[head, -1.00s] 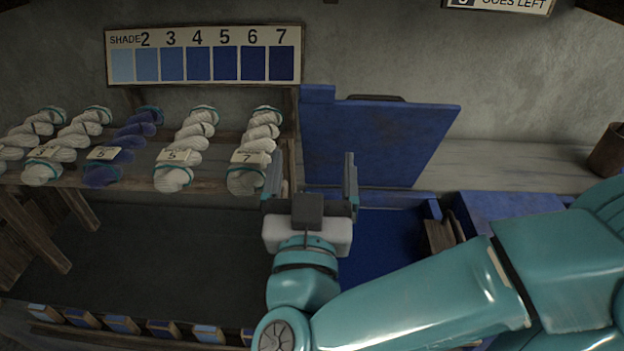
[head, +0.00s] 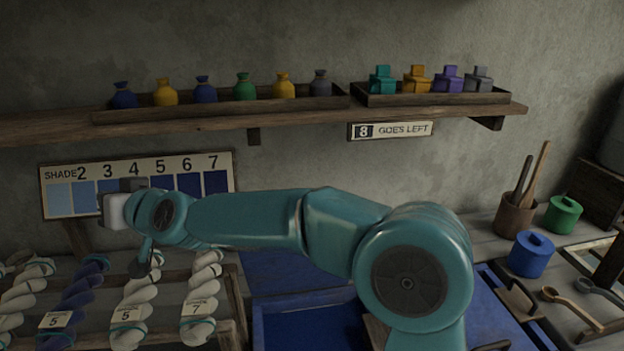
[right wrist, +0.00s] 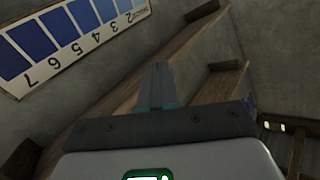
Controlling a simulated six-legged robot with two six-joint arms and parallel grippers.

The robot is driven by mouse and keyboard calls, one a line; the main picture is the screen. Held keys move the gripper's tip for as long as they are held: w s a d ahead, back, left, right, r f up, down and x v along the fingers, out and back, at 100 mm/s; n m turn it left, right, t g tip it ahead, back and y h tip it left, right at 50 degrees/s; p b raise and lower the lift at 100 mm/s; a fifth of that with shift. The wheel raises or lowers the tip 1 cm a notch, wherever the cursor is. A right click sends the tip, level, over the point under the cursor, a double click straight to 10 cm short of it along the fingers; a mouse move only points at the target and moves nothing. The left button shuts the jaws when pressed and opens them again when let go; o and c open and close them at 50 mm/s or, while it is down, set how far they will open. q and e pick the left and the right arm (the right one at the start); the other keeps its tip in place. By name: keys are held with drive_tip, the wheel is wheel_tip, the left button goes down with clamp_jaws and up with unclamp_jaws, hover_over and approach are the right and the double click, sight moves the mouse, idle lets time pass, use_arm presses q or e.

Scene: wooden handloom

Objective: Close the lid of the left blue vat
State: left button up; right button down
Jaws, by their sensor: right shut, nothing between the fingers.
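The left blue vat (head: 310,325) is at the bottom middle of the head view, its dark blue inside showing. Its lid, a blue panel (head: 285,272), stands behind the vat opening; my teal right arm crosses in front and hides its upper part, so I cannot tell its exact tilt. My right gripper (head: 112,208) is at the left, in front of the shade chart and well away from the lid. In the right wrist view its fingers (right wrist: 158,88) are together and empty. My left gripper is not in view.
Skeins (head: 135,300) lie on a rack at lower left, beside the vat. Blue (head: 532,255) and green pots (head: 563,214) stand at right.

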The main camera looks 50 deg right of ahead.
drive_tip(key=d+f+g+p, duration=0.1)
drive_tip(key=d+g+p, duration=0.75)
drive_tip(key=d, duration=0.65)
drive_tip(key=s+d+m+g+h+p, duration=0.2)
drive_tip(key=s+d+m+g+p, duration=0.5)
drive_tip(key=s+d, duration=0.95)
use_arm(q)
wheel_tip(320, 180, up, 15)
drive_tip(key=b, duration=0.2)
use_arm(e)
wheel_tip(320, 180, down, 10)
drive_tip(key=d+n+g, duration=0.1)
drive_tip(key=shift+s+r, duration=0.25)
drive_tip(key=shift+s, duration=0.2)
use_arm(q)
drive_tip(key=shift+b, duration=0.3)
